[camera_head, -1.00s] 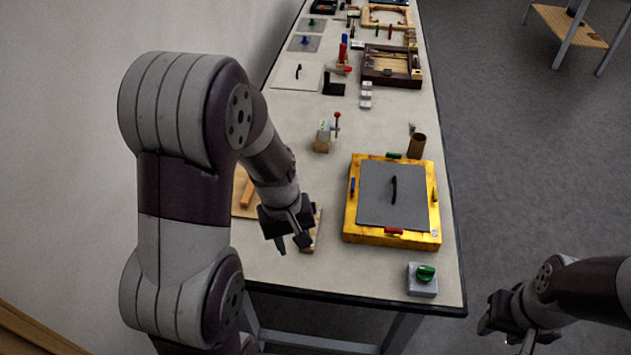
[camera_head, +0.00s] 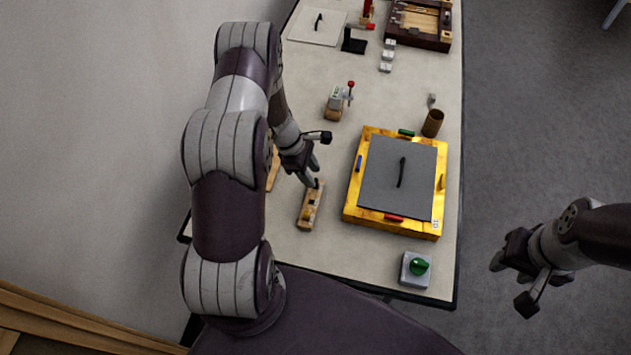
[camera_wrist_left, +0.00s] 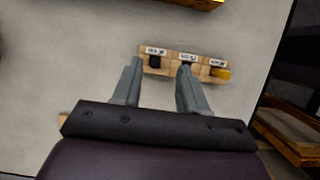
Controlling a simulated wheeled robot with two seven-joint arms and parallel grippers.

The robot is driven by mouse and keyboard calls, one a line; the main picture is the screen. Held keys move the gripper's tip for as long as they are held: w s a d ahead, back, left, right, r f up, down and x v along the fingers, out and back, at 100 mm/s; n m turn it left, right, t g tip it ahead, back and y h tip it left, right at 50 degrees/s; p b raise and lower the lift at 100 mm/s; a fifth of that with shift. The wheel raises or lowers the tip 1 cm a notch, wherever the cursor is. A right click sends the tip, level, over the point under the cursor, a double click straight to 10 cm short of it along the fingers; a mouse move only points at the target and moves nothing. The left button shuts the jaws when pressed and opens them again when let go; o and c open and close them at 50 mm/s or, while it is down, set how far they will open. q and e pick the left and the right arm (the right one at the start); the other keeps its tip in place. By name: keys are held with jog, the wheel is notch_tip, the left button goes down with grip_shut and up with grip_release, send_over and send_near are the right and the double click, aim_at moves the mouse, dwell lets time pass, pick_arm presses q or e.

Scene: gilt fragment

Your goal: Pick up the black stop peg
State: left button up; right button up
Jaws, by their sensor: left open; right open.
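A small wooden rack (camera_head: 307,214) lies on the table and shows from above in the left wrist view (camera_wrist_left: 204,70). It has white labels along one long side. A black piece (camera_wrist_left: 154,62), perhaps the black stop peg, sits at the rack's left end in that view. A darker spot lies at the middle and a yellow piece (camera_wrist_left: 221,74) at the right end. My left gripper (camera_head: 311,174) is open at the rack's far end. Its fingers (camera_wrist_left: 161,67) appear either side of the black piece; contact cannot be told. My right gripper (camera_head: 512,282) is open and empty, off the table's right side.
A yellow box (camera_head: 355,210) with a grey lid (camera_head: 385,190) stands right of the rack. A grey switch box with a green knob (camera_head: 418,266) sits near the front edge. A brown cup (camera_head: 432,123) and a red-knobbed clamp (camera_head: 337,103) stand farther back. Bare table surrounds the rack.

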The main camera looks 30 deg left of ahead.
aim_at(316, 180)
pick_arm(q)
jog(key=x, duration=0.1)
jog(key=p+x, duration=0.1)
jog(key=x, duration=0.2)
jog(key=shift+w+a+f, duration=0.15)
jog(key=shift+w+f, duration=0.05)
jog(key=shift+w, duration=0.15)
jog(key=shift+s, duration=0.25)
jog(key=shift+w+f, duration=0.1)
jog(key=c, duration=0.6)
jog(key=shift+w, duration=0.1)
grip_shut()
pick_arm(e)
jog(key=shift+w+d+r, duration=0.1)
jog(key=shift+w+r, duration=0.05)
jog(key=shift+r, duration=0.35)
jog(key=shift+w+d+r, duration=0.1)
jog(key=shift+w+r, duration=0.05)
jog(key=shift+r, duration=0.3)
jog(key=shift+s, duration=0.1)
